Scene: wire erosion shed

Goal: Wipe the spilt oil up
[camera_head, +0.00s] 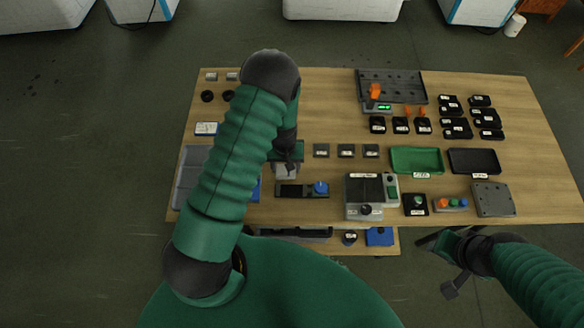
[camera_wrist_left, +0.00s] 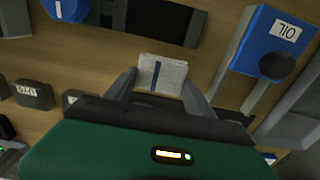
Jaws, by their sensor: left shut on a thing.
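My left gripper (camera_head: 287,168) is over the table, left of its middle, and its fingers (camera_wrist_left: 160,88) are shut on a pale folded cloth (camera_wrist_left: 163,70) with a dark blue stripe. The cloth also shows below the gripper in the head view (camera_head: 286,173). I cannot tell whether the cloth touches the wood. A blue box marked OIL (camera_wrist_left: 268,42) with a dark round part is to the right of the cloth in the wrist view. I cannot make out any spilt oil. My right gripper (camera_head: 446,264) is off the table's front edge, its fingers apart and empty.
A dark block with a blue knob (camera_head: 307,190) lies right of the left gripper. Farther right are a grey device (camera_head: 365,208), a green tray (camera_head: 393,160) and a black tray (camera_head: 497,161). Small labelled blocks (camera_head: 346,151) stand behind. Bare wood (camera_head: 300,105) shows toward the back.

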